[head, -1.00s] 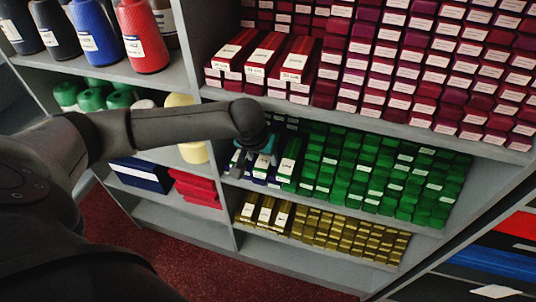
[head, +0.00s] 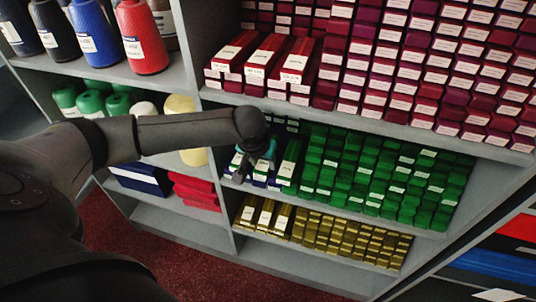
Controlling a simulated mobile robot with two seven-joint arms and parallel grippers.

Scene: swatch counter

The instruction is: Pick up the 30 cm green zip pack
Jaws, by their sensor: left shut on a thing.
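My left gripper (head: 254,166) reaches into the middle shelf bay, at the left end of the green zip packs. It is shut on a green zip pack (head: 262,170) with a white label, in the front row; the fingers and wrist hide part of it. Another long green pack (head: 288,165) with a white label lies just right of it. Stacks of shorter green packs (head: 380,175) fill the rest of the shelf to the right. I cannot read the lengths on the labels. My right gripper is not in view.
Red packs (head: 267,60) crowd the shelf above, its edge (head: 350,120) close over my wrist. Gold packs (head: 330,235) lie on the shelf below. An upright divider (head: 222,195) stands left of the gripper. Thread cones (head: 143,38) and red folded cloth (head: 195,190) are further left.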

